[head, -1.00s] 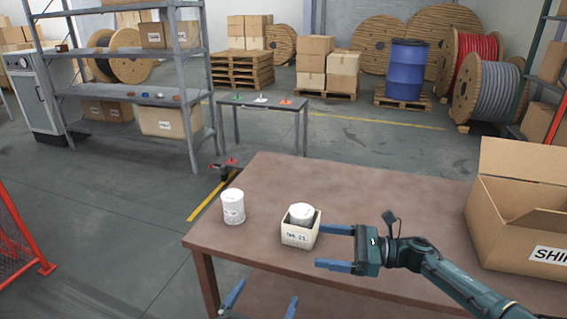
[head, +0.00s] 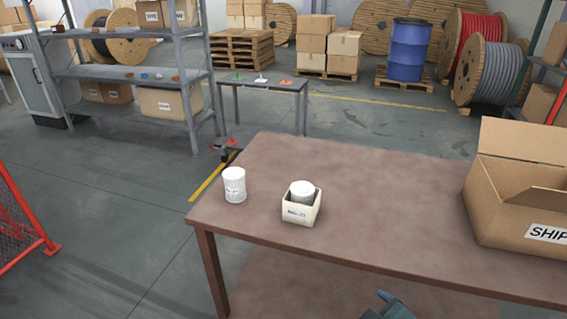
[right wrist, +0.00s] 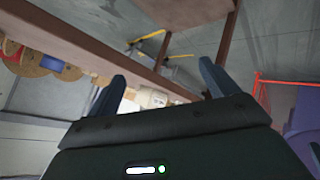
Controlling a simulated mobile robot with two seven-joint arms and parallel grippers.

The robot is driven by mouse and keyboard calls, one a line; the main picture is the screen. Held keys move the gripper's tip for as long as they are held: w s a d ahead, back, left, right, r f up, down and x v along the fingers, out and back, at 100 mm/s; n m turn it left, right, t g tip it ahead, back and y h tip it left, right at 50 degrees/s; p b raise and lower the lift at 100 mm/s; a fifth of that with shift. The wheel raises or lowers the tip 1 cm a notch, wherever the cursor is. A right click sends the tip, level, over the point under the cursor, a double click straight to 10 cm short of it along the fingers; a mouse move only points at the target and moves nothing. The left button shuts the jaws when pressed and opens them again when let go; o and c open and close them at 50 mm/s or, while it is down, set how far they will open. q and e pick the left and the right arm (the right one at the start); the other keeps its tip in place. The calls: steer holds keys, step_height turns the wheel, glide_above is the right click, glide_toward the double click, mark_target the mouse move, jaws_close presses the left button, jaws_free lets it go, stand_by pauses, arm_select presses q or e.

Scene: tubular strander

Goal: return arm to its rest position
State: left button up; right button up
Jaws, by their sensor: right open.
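My right gripper (right wrist: 161,76) shows in the right wrist view with its two fingers spread apart and nothing between them. In the head view only a dark piece of my arm shows at the bottom edge, in front of the table. A small cream box (head: 298,212) with a label stands on the brown table (head: 400,190), and a white can (head: 303,188) sits in it. A second white can (head: 235,186) stands upright to its left, apart from the box. My left gripper is out of view.
An open cardboard box (head: 508,205) stands on the table's right side. The table's middle is clear. Its front edge and legs show near the fingers in the right wrist view. A grey shelf (head: 130,72) and small table (head: 262,85) stand behind. A red mesh barrier (head: 18,235) is at left.

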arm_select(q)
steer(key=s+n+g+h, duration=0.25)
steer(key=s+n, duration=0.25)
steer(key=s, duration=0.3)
arm_select(e)
steer(key=s+d+m+g, duration=0.4)
steer(key=s+m+g, duration=0.25)
steer(key=s, duration=0.85)
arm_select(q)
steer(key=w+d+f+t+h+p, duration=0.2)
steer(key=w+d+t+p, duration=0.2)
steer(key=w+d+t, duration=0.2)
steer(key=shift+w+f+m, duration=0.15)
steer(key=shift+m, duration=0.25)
arm_select(e)
steer(key=w+a+f+t+y, duration=0.2)
steer(key=w+a+f+t, duration=0.1)
steer(key=w+a+t, duration=0.2)
steer(key=shift+w+a+t, duration=0.3)
steer(key=shift+a+t, duration=0.4)
steer(key=shift+t, duration=0.55)
